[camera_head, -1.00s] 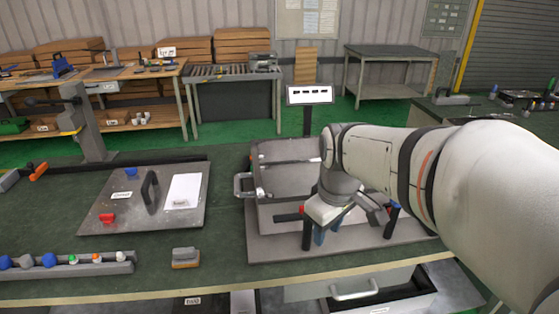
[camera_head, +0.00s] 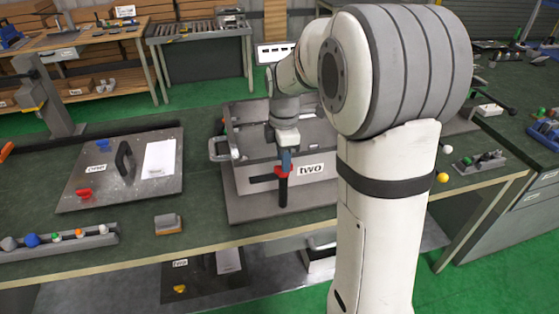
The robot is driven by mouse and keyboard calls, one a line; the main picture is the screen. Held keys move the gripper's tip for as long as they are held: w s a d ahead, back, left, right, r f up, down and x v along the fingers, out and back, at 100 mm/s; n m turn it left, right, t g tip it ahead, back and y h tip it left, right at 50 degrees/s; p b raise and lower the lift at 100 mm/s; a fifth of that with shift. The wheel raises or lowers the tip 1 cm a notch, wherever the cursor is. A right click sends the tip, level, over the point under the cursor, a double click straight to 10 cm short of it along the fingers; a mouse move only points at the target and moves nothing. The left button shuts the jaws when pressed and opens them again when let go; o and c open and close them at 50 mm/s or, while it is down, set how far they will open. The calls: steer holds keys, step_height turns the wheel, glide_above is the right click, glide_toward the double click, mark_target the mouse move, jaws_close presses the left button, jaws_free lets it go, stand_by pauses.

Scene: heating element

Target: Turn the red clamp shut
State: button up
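The red clamp (camera_head: 278,171) shows as a small red patch at the front of the grey box labelled "two" (camera_head: 238,176) on the bench. A short dark bar (camera_head: 262,179) sticks out left of it. My gripper (camera_head: 284,190) points down at the box front, seen nearly edge-on. Its dark finger overlaps the red clamp in the picture, with a blue part just above. I cannot tell whether the finger touches the clamp. The second finger is hidden, so the opening does not show. My upper arm hides the right part of the box.
A grey plate (camera_head: 75,190) with a black handle, a red piece and a blue piece lies to the left. A rail with coloured knobs (camera_head: 95,242) and a small block (camera_head: 168,230) lie near the front edge. A small display (camera_head: 275,53) stands behind the box.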

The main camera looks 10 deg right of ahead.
steer(key=shift+f, duration=0.85)
steer(key=shift+c, duration=0.5)
jaws_close()
